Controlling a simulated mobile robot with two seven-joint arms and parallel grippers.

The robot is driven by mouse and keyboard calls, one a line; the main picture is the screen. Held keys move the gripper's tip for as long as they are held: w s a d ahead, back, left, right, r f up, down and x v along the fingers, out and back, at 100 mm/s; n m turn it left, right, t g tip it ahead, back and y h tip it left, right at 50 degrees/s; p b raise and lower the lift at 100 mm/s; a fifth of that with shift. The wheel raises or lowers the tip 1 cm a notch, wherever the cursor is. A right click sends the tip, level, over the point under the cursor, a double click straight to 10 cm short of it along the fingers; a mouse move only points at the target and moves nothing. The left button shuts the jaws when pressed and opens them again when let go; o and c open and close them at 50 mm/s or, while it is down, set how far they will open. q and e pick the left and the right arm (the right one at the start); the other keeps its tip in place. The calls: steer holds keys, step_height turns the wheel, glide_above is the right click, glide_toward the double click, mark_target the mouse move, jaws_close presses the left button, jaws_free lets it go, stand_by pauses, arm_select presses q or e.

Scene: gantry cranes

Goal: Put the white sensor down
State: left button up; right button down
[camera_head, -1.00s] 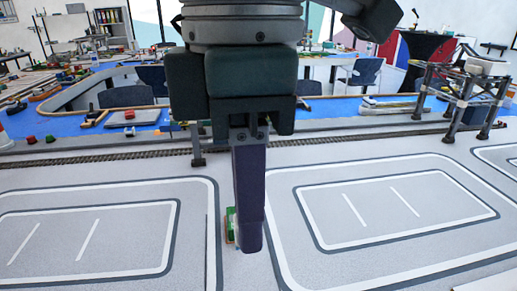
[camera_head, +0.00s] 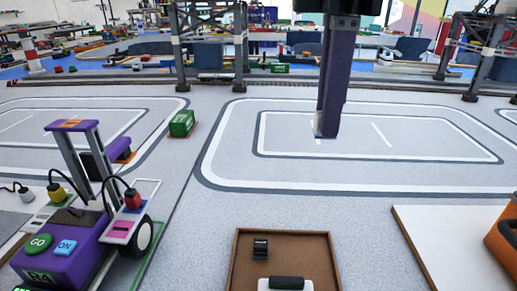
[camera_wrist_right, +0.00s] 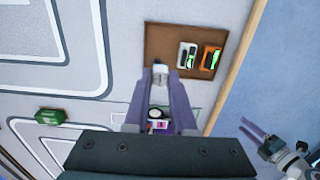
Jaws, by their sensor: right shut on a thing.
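My right gripper (camera_head: 325,134) points down over the inner white-lined rectangle in the head view, its purple finger upright. In the right wrist view its fingertips (camera_wrist_right: 160,74) are shut on the small white sensor (camera_wrist_right: 160,68). In the head view the finger hides nearly all of the sensor. My left gripper (camera_wrist_right: 256,132), with purple fingers, shows small at the lower right of the wrist view, away from the tray; its opening is unclear.
A purple wheeled vehicle (camera_head: 70,255), green box (camera_head: 181,123), white board (camera_head: 450,250) and gantry legs (camera_head: 180,50) surround clear floor.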

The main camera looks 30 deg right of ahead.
steer(key=b, duration=0.4)
glide_above(307, 255)
step_height(307, 255, down, 15)
steer(key=shift+r, duration=0.1)
step_height(307, 255, down, 6)
steer(key=shift+r+b, duration=0.15)
steer(key=shift+b, duration=0.9)
steer(key=c, duration=0.7)
jaws_free()
steer(key=shift+c, duration=0.2)
step_height(307, 255, up, 12)
steer(key=p, duration=0.4)
